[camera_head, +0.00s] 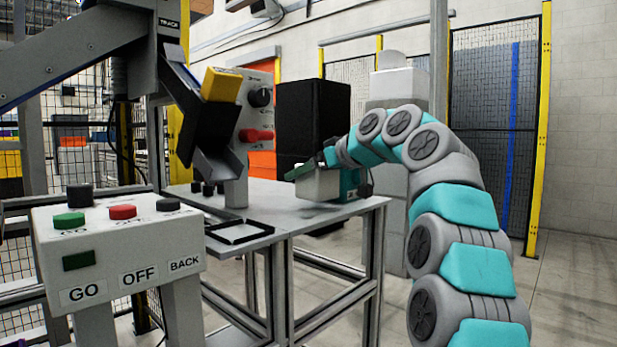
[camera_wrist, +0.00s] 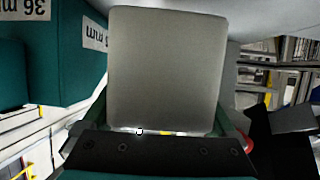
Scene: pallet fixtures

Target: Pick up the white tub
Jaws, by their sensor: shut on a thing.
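The white tub (camera_head: 318,184) is at the right end of the grey table in the head view. It looks slightly tilted. In the wrist view the tub (camera_wrist: 167,70) fills the middle as a pale grey-white block. My gripper (camera_head: 312,168) reaches it from the upper right, and its fingers are shut on the tub. In the wrist view the dark gripper edge (camera_wrist: 160,150) lies along the tub's lower side. Whether the tub's underside touches the table is hard to tell. A teal box (camera_head: 350,184) with white labels, also in the wrist view (camera_wrist: 60,55), is close beside the tub.
The grey table (camera_head: 290,207) holds a black square frame (camera_head: 238,231). A chute with a yellow block (camera_head: 222,85) stands at the table's left. A button panel (camera_head: 118,245) marked GO, OFF and BACK is in front. A black cabinet (camera_head: 312,118) stands behind the table.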

